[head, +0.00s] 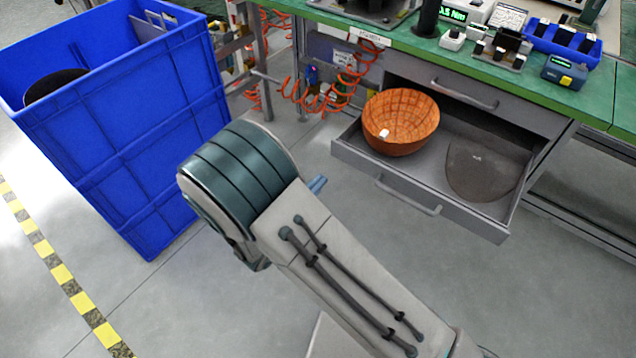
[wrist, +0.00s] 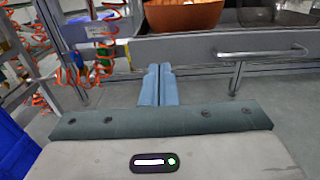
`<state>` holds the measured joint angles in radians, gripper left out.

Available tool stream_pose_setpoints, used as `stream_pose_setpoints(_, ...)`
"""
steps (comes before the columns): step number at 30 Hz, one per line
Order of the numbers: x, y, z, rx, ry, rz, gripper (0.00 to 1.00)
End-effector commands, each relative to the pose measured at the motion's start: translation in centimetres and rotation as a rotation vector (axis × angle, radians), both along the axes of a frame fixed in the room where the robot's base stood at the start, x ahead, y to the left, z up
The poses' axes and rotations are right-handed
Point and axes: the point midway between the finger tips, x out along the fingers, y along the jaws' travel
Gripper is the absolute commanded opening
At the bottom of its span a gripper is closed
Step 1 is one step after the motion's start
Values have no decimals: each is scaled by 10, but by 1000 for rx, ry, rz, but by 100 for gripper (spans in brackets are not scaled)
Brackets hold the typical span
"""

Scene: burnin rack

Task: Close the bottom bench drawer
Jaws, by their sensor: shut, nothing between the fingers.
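The bottom bench drawer (head: 372,168) is grey and pulled well out from under the green bench in the head view. Its bar handle (head: 408,196) is on the front face. In the wrist view the drawer front (wrist: 185,50) spans the upper part, with the handle (wrist: 262,53) to the right. My gripper (wrist: 159,68) is shut and empty, pointing at the drawer front, left of the handle; I cannot tell whether it touches. In the head view only a blue fingertip (head: 318,185) shows beyond my arm, left of the drawer.
An orange woven bowl (head: 400,122) and a dark flat piece (head: 480,170) lie in the drawer. The drawer above (head: 470,95) is shut. A tall blue bin (head: 130,130) stands left. Orange coiled hoses (head: 325,95) hang beside the bench.

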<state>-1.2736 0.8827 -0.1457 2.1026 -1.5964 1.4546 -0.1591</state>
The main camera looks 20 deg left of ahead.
Motion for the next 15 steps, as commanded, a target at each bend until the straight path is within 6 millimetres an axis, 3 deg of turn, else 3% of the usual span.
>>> stream_pose_setpoints(9,65,-25,-2,3,-1,-4,0)
stream_pose_setpoints(15,92,-34,-1,3,0,-3,0)
